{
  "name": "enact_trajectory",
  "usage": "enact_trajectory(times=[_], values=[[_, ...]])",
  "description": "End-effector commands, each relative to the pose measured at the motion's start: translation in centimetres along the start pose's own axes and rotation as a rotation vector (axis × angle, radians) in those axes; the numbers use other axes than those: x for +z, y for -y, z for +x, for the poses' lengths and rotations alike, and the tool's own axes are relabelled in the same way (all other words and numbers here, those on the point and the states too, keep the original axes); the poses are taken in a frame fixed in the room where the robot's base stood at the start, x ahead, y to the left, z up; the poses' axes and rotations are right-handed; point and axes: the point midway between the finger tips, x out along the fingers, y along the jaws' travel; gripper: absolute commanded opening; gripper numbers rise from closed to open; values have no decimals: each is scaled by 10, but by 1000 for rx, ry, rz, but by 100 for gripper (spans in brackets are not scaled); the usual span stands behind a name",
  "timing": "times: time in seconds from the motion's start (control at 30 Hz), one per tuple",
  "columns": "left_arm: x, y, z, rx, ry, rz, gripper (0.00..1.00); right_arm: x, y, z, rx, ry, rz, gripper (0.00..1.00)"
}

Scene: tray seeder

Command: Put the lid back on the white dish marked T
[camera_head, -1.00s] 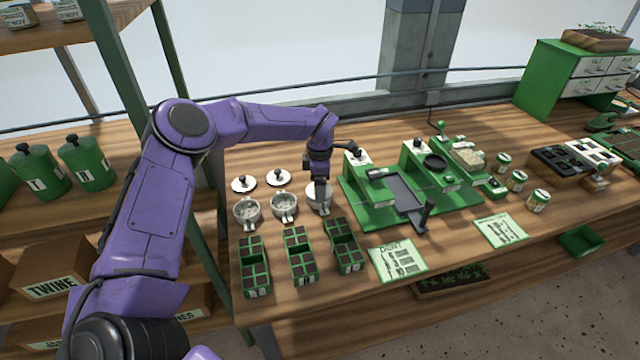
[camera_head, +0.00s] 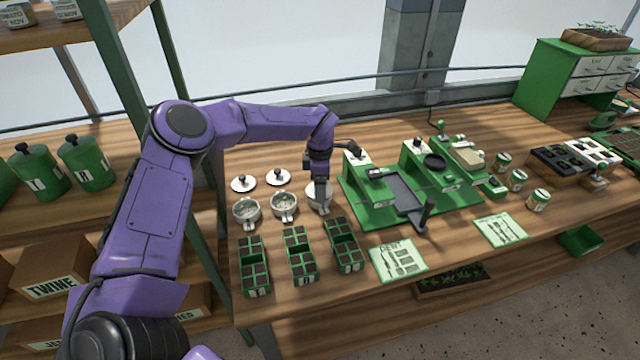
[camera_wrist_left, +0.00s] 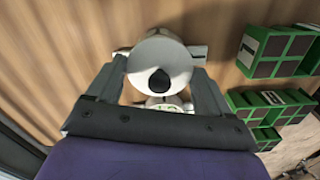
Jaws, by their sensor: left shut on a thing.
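My left gripper (camera_head: 320,185) is over the rightmost of three white dishes in a row. It is shut on the black knob of a round white lid (camera_wrist_left: 158,52). In the wrist view the knob (camera_wrist_left: 160,81) shows between the fingers. The lid covers most of the dish (camera_head: 316,204) below it; I cannot tell whether it rests on the rim or hovers just above. The dish's mark is not readable here. The other two dishes, left (camera_head: 246,211) and middle (camera_head: 284,205), are open. My right gripper is not in view.
Two white lids with black knobs, one on the left (camera_head: 243,184) and one on the right (camera_head: 278,178), lie behind the open dishes. Green seed trays (camera_head: 300,257) stand in front. A green seeder base (camera_head: 372,210) stands close to the right of the gripper.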

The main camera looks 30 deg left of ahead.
Motion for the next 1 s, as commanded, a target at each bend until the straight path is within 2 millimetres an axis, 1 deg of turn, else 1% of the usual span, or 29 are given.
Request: enact_trajectory(times=[0.13, 0.87, 0.9, 0.93, 1.0], values=[[0, 0, 3, -1, 0, -1, 52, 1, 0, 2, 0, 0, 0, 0], [0, 0, 3, 0, 0, 0, 52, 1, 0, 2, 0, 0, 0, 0], [0, 0, 3, 0, 0, 0, 94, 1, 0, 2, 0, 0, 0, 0], [0, 0, 3, 0, 0, 0, 100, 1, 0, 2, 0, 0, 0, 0], [0, 0, 3, 0, 0, 0, 100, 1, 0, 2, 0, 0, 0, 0]])
